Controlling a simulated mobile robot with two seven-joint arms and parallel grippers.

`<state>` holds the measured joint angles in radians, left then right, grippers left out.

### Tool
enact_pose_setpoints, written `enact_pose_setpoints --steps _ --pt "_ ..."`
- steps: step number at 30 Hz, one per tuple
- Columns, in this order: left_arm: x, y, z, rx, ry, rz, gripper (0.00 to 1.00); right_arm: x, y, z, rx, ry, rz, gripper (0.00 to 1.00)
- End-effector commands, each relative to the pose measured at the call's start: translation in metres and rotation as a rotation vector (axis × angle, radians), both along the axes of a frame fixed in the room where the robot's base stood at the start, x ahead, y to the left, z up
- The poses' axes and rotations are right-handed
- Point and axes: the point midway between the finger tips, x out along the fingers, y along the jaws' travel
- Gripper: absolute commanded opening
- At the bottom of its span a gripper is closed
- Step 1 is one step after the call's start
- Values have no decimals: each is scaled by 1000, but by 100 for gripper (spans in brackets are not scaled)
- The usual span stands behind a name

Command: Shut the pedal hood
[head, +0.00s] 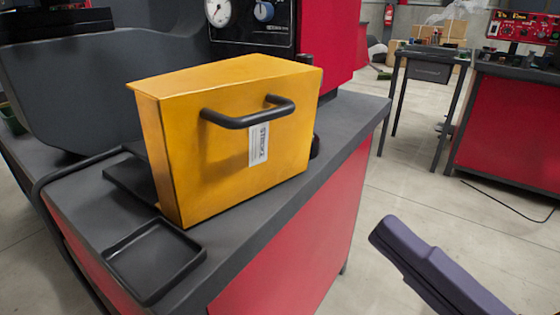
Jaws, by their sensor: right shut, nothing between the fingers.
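The yellow pedal hood (215,150) stands on the dark bench top, in the middle left of the head view. A black bar handle (250,117) and a white label (259,145) are on its front face. A dark flat plate (132,183) sticks out from under its left side. The inside of the hood is hidden, and I cannot tell how far it is open. My right gripper (386,232) is at the lower right, beyond the bench edge, shut and empty, well apart from the handle. My left gripper is out of view.
A shallow black tray (155,262) lies on the bench's front left corner. A grey machine body with a gauge (218,12) and a dial stands behind the hood. The floor (400,180) to the right is clear up to a table (430,57) and a red cabinet (510,125).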

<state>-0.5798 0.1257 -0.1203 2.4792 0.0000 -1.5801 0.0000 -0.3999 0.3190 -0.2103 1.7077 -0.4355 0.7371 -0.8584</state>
Motion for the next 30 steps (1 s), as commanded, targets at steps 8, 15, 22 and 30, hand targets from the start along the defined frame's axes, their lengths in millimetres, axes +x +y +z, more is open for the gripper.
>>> enact_pose_setpoints --steps 8,15,22,30 --pt "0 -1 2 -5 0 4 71 21 19 10 1 -13 7 0" --pt "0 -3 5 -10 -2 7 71 59 51 24 2 -12 7 0" --pt "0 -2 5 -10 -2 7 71 89 76 35 2 -10 6 0" --pt "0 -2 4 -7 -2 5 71 102 87 38 0 -7 6 0"
